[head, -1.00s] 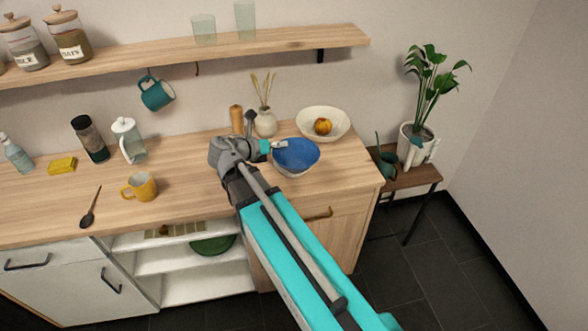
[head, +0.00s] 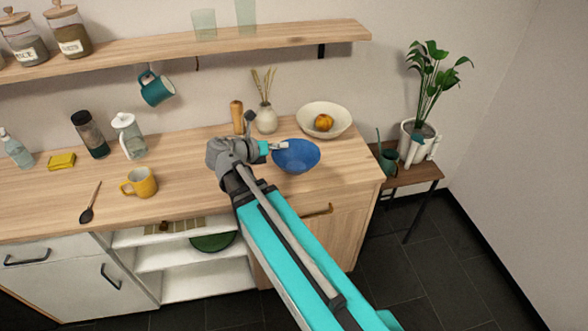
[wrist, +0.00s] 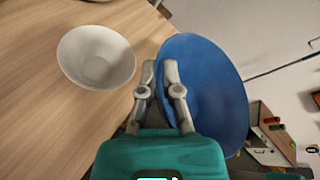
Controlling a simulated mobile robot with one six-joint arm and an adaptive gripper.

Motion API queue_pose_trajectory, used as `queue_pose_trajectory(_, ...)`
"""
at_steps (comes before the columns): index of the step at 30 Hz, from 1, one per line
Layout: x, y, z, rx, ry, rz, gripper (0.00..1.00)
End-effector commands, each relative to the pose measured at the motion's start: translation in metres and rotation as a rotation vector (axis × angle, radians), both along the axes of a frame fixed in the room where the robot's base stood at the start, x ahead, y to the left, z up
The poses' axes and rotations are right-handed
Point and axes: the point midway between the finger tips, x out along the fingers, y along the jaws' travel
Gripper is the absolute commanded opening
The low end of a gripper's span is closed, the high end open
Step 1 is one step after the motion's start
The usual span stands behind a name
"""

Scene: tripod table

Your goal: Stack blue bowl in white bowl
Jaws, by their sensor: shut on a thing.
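My gripper (wrist: 158,82) is shut on the near rim of the blue bowl (wrist: 212,85). In the head view the blue bowl (head: 297,156) appears over the right part of the counter, at the tip of my gripper (head: 283,147). An empty white bowl (wrist: 96,56) stands upright on the wood in the wrist view, left of the blue bowl and apart from it in the picture. I cannot make out this empty bowl in the head view; the blue bowl may hide it. How high the blue bowl is held is hard to tell.
A cream bowl (head: 340,113) with an orange fruit (head: 323,122) stands at the counter's back right. A vase (head: 266,119) and a wooden mill (head: 237,117) stand behind my gripper. A yellow mug (head: 140,183) is to the left. A shelf (head: 200,50) hangs above.

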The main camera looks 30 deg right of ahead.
Motion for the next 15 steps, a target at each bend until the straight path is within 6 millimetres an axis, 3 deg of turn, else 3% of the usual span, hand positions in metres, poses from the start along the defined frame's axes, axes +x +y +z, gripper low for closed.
queue_pose_trajectory(15, 0.0091, -0.0041, -0.0052, -0.001, -0.001, -0.002, 0.0)
